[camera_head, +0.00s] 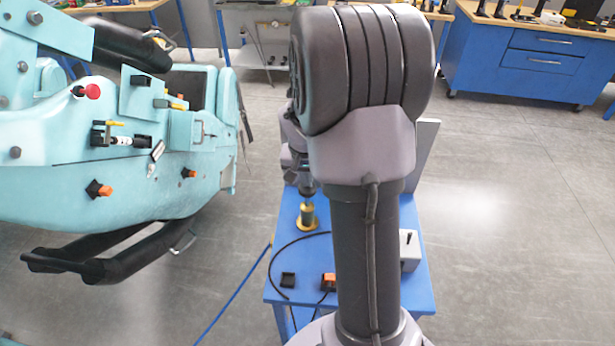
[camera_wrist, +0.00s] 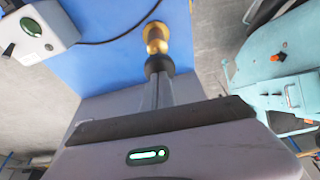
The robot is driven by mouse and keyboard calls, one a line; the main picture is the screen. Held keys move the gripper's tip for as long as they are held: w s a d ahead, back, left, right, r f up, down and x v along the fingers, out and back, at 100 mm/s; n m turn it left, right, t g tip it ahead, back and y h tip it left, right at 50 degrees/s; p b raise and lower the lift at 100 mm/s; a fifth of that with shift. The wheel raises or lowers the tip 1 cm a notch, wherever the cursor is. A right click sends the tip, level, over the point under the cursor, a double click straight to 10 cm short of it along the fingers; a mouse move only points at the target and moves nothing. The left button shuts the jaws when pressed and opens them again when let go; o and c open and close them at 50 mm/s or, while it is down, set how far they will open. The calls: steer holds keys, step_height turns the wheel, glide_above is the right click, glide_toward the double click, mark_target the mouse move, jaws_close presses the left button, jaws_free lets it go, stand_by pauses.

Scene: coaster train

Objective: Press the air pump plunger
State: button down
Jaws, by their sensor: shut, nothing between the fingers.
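The air pump stands upright on the blue table, with a yellow-gold base (camera_head: 307,222) and a dark plunger knob (camera_head: 307,191) on top. In the wrist view its gold body (camera_wrist: 155,38) and black knob (camera_wrist: 158,65) lie straight beyond my fingertips. My gripper (camera_wrist: 158,78) is shut and empty, with its grey fingers together and pointing at the knob. The tips overlap the knob's near edge in the picture; I cannot tell whether they touch it. In the head view my arm hides most of the gripper.
The blue table (camera_head: 290,262) carries a black cable, a small black block (camera_head: 288,280), an orange-and-black part (camera_head: 328,282) and a grey switch box (camera_head: 409,250). The light-blue coaster car (camera_head: 150,190) stands to the left. Floor is open to the right.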

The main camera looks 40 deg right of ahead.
mark_target(307, 191)
step_height(307, 191, down, 6)
steer(key=b, duration=0.6)
steer(key=shift+s+a, duration=0.1)
steer(key=shift+s, duration=0.05)
steer(key=shift+s+r, duration=0.1)
steer(key=shift+r, duration=0.05)
steer(key=shift+p, duration=0.3)
steer(key=r+p, duration=0.2)
steer(key=r, duration=0.1)
steer(key=r+p, duration=0.1)
steer(key=r, duration=0.1)
steer(key=shift+w+r+p, duration=0.15)
steer(key=shift+w+p, duration=0.15)
steer(key=shift+p, duration=0.05)
steer(key=p+v, duration=0.1)
steer(key=v, duration=0.8)
steer(key=shift+p, duration=0.3)
steer(key=shift+s+r, duration=0.1)
